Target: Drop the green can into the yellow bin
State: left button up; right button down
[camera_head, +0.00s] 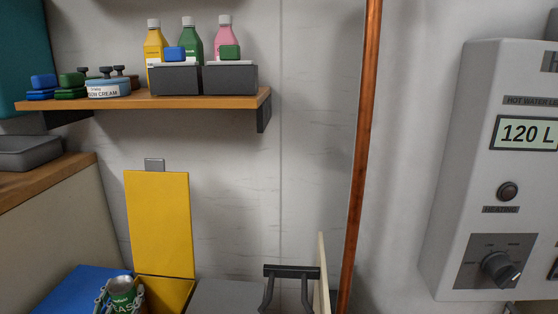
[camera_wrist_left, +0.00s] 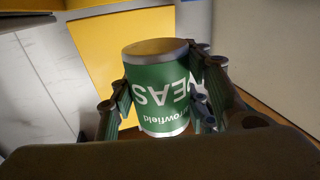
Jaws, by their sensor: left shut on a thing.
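The green can (camera_head: 122,292) is at the bottom left of the head view, with its silver end up. My left gripper (camera_head: 120,299) is shut on the can, with fingers on both sides of it. In the left wrist view the can (camera_wrist_left: 160,92) sits between the fingers of my left gripper (camera_wrist_left: 163,103), its lettering upside down. The yellow bin (camera_head: 172,291) is just right of the can, its yellow lid (camera_head: 158,222) raised against the wall. The bin's lower part is out of frame. My right gripper is not seen.
A blue lid or bin (camera_head: 72,288) lies to the left, and a grey one (camera_head: 226,297) to the right. A dark handle-like frame (camera_head: 291,271) stands beside a copper pipe (camera_head: 360,150). A wooden shelf (camera_head: 215,102) with bottles hangs above.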

pick_arm(q)
jog(key=o, duration=1.2)
notch_tip(320, 180, up, 10)
